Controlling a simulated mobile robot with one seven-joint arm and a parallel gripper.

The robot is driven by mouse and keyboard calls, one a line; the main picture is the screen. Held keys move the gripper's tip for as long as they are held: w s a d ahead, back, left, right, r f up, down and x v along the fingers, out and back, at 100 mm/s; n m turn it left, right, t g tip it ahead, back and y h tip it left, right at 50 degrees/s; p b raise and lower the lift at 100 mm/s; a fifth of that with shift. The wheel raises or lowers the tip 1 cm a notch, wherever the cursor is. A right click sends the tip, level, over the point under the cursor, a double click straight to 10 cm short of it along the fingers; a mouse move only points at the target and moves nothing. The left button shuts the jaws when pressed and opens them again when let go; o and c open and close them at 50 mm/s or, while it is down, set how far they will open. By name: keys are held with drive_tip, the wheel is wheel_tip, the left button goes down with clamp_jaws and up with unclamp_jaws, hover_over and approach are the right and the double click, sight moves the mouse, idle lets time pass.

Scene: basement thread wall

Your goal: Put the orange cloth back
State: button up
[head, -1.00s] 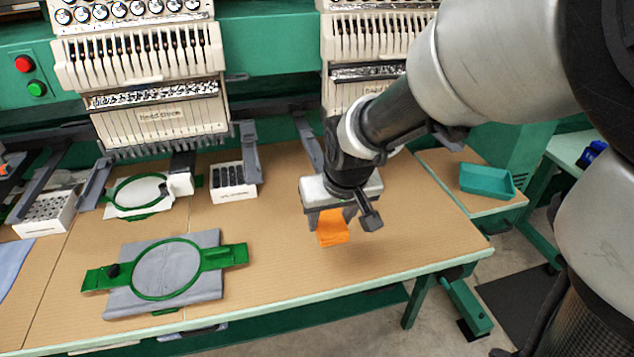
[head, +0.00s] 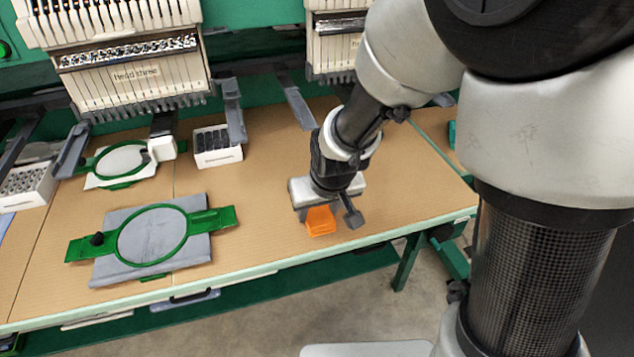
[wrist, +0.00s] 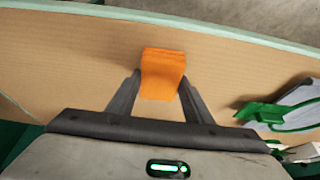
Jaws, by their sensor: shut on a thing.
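The orange cloth (head: 320,221) is a small folded piece near the front edge of the tan table, on its right part. It also shows in the wrist view (wrist: 162,72), between the two dark fingers. My gripper (wrist: 160,98) is shut on the cloth. In the head view my gripper (head: 318,208) is low over the table and points down. The cloth looks at or just above the table top; I cannot tell whether it touches.
A green hoop (head: 152,236) on grey fabric lies to the left. A white box of dark spools (head: 217,147) and a smaller hooped white piece (head: 122,160) stand behind. The embroidery head (head: 130,70) overhangs the back. The table around my gripper is bare.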

drive_tip(key=shift+f, duration=0.25)
drive_tip(key=o, duration=1)
drive_tip(key=shift+r, duration=0.1)
drive_tip(key=shift+r, duration=0.1)
drive_tip(key=shift+r, duration=0.25)
drive_tip(key=p+v, duration=0.4)
drive_tip(key=v, duration=0.7)
drive_tip(key=s+d+r+m, duration=0.1)
drive_tip(key=s+d+r, duration=0.2)
drive_tip(key=s+r, duration=0.1)
drive_tip(key=s+d+r+m+t, duration=0.1)
drive_tip(key=s+d+r, duration=0.3)
drive_tip(key=s+d+r+m+h, duration=0.1)
drive_tip(key=s+d+r, duration=0.3)
drive_tip(key=shift+s+d+r, duration=0.1)
drive_tip(key=shift+d+r, duration=0.05)
